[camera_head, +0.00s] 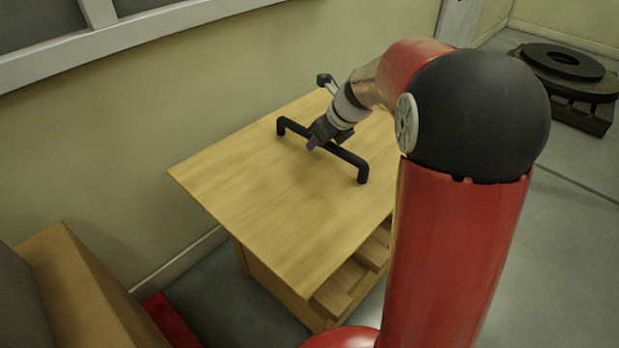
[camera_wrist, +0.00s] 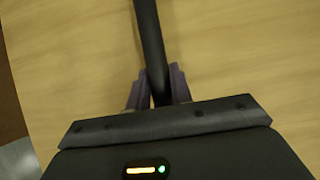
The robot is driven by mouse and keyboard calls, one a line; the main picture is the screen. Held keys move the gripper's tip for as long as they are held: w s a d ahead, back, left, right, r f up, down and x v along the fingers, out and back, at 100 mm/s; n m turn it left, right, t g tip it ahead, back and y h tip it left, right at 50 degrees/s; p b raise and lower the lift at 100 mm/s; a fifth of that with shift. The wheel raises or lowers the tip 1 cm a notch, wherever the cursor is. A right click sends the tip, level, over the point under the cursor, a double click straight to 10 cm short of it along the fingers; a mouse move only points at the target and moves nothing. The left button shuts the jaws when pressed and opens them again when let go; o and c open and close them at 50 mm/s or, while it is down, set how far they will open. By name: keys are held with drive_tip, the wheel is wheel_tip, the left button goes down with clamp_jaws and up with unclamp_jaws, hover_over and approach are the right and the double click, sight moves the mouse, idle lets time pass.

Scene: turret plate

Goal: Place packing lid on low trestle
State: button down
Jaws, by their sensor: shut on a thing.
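The packing lid, a flat light-wood panel (camera_head: 255,195), has a raised black bar handle (camera_head: 349,156) across its far part. It lies level over a slatted wooden crate (camera_head: 345,287); I cannot tell whether it touches it. My gripper (camera_head: 314,143) reaches down to the handle from the right and is shut on its bar. In the wrist view, the fingers (camera_wrist: 158,86) sit on either side of the black bar (camera_wrist: 149,35), with the lid's wood (camera_wrist: 235,60) below. My arm hides the lid's right part. I cannot identify a low trestle with certainty.
Dark round plates (camera_head: 563,62) lie on a low dark stand (camera_head: 580,118) at the upper right. A brown box-like thing (camera_head: 75,290) stands at the lower left. The wall is close behind the lid. Grey floor (camera_head: 575,235) at the right is clear.

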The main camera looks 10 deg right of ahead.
wheel_tip(320, 180, down, 19)
drive_tip(key=b, duration=0.6)
drive_tip(key=shift+b, duration=0.4)
drive_tip(key=c, duration=1.3)
unclamp_jaws()
drive_tip(key=shift+s+f, duration=0.1)
drive_tip(key=shift+f, duration=0.05)
drive_tip(key=shift+o, duration=0.2)
